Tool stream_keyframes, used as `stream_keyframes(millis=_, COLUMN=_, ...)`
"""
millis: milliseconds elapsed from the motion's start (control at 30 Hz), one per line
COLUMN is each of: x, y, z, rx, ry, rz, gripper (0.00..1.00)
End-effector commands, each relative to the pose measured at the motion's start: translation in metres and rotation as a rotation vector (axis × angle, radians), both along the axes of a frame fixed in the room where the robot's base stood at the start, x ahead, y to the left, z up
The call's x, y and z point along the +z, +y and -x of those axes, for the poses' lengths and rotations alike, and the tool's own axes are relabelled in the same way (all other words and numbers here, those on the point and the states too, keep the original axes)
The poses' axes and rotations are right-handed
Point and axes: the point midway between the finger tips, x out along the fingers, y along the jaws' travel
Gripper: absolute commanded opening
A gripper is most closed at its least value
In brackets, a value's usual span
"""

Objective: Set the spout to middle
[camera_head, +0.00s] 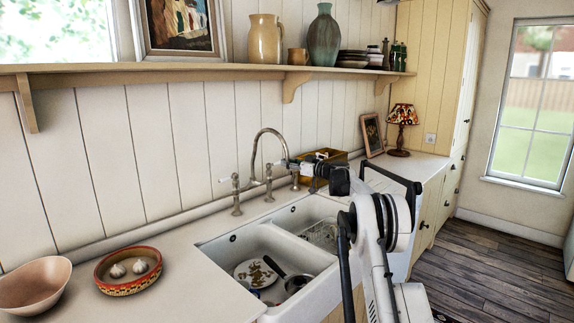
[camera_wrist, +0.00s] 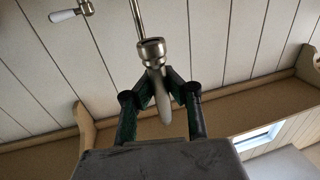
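The spout (camera_head: 270,133) is a tall curved metal pipe rising from a bridge tap behind the double sink (camera_head: 262,239). Its free end hangs toward the right in the head view. My gripper (camera_head: 292,164) is at that free end. In the wrist view the spout's nozzle (camera_wrist: 152,51) lies at the tips of my gripper (camera_wrist: 157,76), whose dark fingers lean inward on either side. A smooth grey piece shows between the fingers. Whether the fingers press on the nozzle is unclear. The basin divider directly under the nozzle is partly hidden by my arm.
White-handled tap levers (camera_head: 236,184) stand beside the spout. A plate (camera_head: 257,273) and a pan (camera_head: 297,283) lie in the left basin. A wire rack (camera_head: 320,235) is in the right basin. A wooden shelf (camera_head: 200,75) runs above. A wooden box (camera_head: 329,157) stands behind my gripper.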

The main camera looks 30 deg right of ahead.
Motion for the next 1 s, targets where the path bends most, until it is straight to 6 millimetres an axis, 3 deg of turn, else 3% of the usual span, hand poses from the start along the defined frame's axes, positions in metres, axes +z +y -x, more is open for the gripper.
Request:
stream_keyframes(millis=133, x=-0.002, y=-0.005, z=0.002, rx=-0.005, ry=0.002, rz=0.002, gripper=0.0)
stream_keyframes(millis=200, x=-0.002, y=-0.005, z=0.002, rx=-0.005, ry=0.002, rz=0.002, gripper=0.13)
stream_keyframes(millis=367, x=-0.002, y=-0.003, z=0.001, rx=-0.003, ry=0.001, rz=0.002, gripper=0.34)
stream_keyframes(millis=733, x=-0.001, y=-0.005, z=0.006, rx=-0.003, ry=0.0, rz=0.001, gripper=0.34)
stream_keyframes(millis=1000, x=0.0, y=-0.028, z=0.046, rx=-0.005, ry=0.0, rz=0.001, gripper=0.34)
